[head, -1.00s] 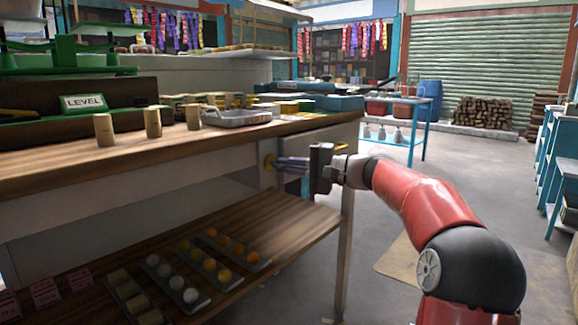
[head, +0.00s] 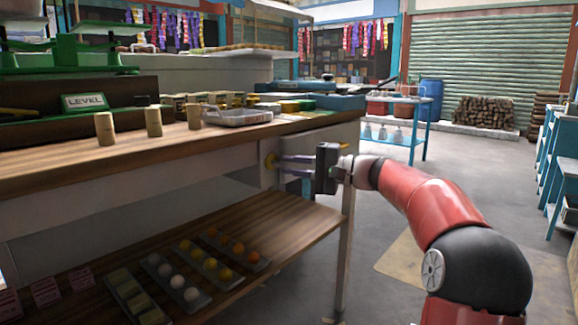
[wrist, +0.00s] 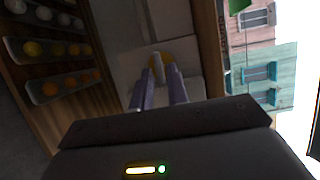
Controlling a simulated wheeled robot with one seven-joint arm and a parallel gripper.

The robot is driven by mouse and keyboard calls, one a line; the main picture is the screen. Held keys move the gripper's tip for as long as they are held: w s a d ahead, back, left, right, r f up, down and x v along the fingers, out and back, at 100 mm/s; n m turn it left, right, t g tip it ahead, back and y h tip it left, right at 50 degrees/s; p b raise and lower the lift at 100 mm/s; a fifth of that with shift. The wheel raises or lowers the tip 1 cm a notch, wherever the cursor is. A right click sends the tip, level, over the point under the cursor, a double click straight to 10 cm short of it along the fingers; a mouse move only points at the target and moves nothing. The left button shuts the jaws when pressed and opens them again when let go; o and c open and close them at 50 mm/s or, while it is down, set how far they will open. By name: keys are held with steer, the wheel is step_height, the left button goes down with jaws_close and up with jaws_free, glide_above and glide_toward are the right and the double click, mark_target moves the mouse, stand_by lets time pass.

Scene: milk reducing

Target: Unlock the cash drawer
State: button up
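The cash drawer's pale front (head: 300,147) is under the right end of the wooden counter and looks closed. In the wrist view, a small pale upright piece (wrist: 157,70) shows between the fingertips of my gripper (wrist: 160,78). I cannot tell whether it is a key or whether the fingers touch it.
The counter edge (head: 200,149) runs just above my gripper. A lower wooden shelf (head: 290,225) with trays of balls lies below, and a counter leg (head: 345,240) stands close by. The floor to the right is open.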

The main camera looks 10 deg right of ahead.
steer(key=v, duration=0.6)
steer(key=shift+d, duration=0.2)
steer(key=shift+s+a, duration=0.1)
steer(key=s+a+f+n+g+h+p, duration=0.25)
steer(key=s+a+f+g+h, duration=0.35)
steer(key=s+a, duration=0.65)
steer(key=s+d+f+n+h+p, duration=0.1)
steer(key=s+f+h, duration=0.2)
steer(key=s, duration=0.4)
steer(key=s+d+f+n+t+h+p, duration=0.1)
steer(key=s+d+f+h+p, duration=0.1)
steer(key=s, duration=0.5)
steer(key=s+d+f+n+t+h+p, duration=0.1)
steer(key=s+d+f+n+h, duration=0.1)
steer(key=s+f+h, duration=0.2)
steer(key=s, duration=0.3)
steer(key=shift+f, duration=0.3)
steer(key=shift+s+a, duration=0.1)
